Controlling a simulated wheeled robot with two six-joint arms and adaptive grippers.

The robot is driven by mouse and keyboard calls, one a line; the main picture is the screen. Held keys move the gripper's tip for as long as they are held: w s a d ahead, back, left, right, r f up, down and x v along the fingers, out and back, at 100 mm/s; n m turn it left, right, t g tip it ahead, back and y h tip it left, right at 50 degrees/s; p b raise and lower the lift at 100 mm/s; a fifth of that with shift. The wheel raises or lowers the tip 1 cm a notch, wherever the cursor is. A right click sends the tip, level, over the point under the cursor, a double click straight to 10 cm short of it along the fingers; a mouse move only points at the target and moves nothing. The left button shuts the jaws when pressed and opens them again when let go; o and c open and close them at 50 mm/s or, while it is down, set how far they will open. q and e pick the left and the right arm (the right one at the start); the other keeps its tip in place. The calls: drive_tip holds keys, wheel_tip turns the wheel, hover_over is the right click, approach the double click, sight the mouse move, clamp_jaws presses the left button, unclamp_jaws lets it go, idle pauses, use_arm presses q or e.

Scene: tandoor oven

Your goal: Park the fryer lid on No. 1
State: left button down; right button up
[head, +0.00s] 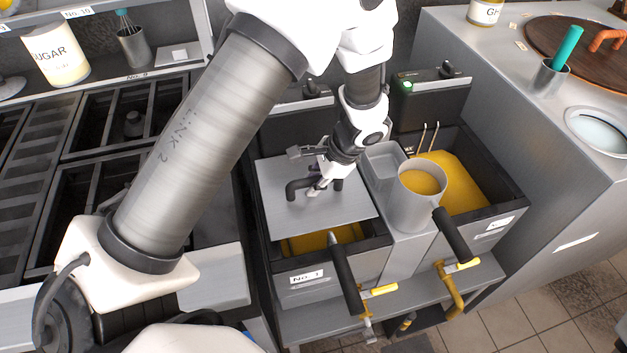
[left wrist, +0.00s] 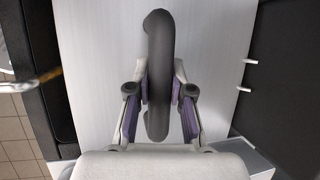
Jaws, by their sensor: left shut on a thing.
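The fryer lid (head: 340,208) is a flat grey plate with a black bar handle (head: 298,188). It lies over the back and middle of the left fryer, No. 1 (head: 318,270), slightly askew. Yellow oil shows in an open strip at the fryer's front. I cannot tell whether the lid touches the rim. My left gripper (head: 319,187) is above the lid, shut on its handle. In the left wrist view the fingers (left wrist: 160,98) close on both sides of the dark handle (left wrist: 158,50), over the plate (left wrist: 215,50). My right gripper is not in view.
A grey pot of oil (head: 405,210) stands right of the lid, beside the open right fryer (head: 470,212). A black basket handle (head: 346,272) juts out at No. 1's front. Control boxes stand behind. A grey counter (head: 520,120) is at right.

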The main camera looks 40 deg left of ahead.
use_arm(q)
drive_tip(key=shift+f+b, duration=0.3)
drive_tip(key=shift+f, duration=0.2)
drive_tip(key=c, duration=1)
unclamp_jaws()
drive_tip(key=shift+o, duration=0.2)
drive_tip(key=v, duration=1.2)
drive_tip(key=shift+f, duration=0.1)
